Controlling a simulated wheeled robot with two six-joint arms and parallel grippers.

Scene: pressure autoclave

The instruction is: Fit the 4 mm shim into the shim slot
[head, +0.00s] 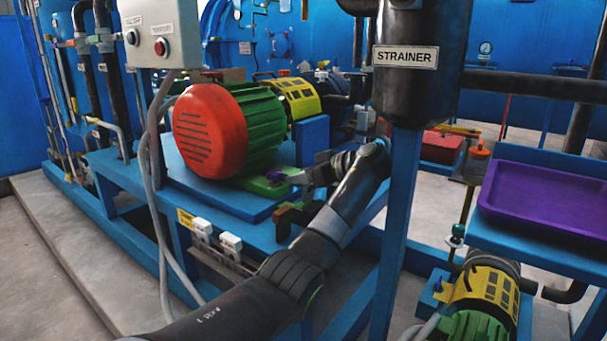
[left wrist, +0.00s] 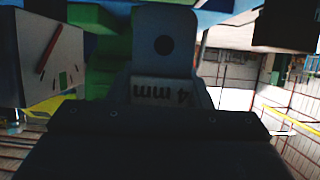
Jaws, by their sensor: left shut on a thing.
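My left gripper (head: 290,178) reaches in beside the green foot (head: 258,187) of the red and green motor (head: 225,128). In the left wrist view it is shut on a flat dark grey tab, the 4 mm shim (left wrist: 163,42), which has a round hole and an upside-down "4 mm" label (left wrist: 165,93). The shim points away from the gripper, toward green and blue parts. A small purple piece (head: 274,177) shows at the gripper's tip in the head view. I cannot make out the shim slot or whether the shim touches anything. My right gripper is not in view.
The motor stands on a blue frame (head: 215,187). A strainer (head: 420,75) on a blue post (head: 402,215) stands right of my forearm. A purple tray (head: 545,198) is at the right. A white dial (left wrist: 52,62) is close by at the left in the wrist view.

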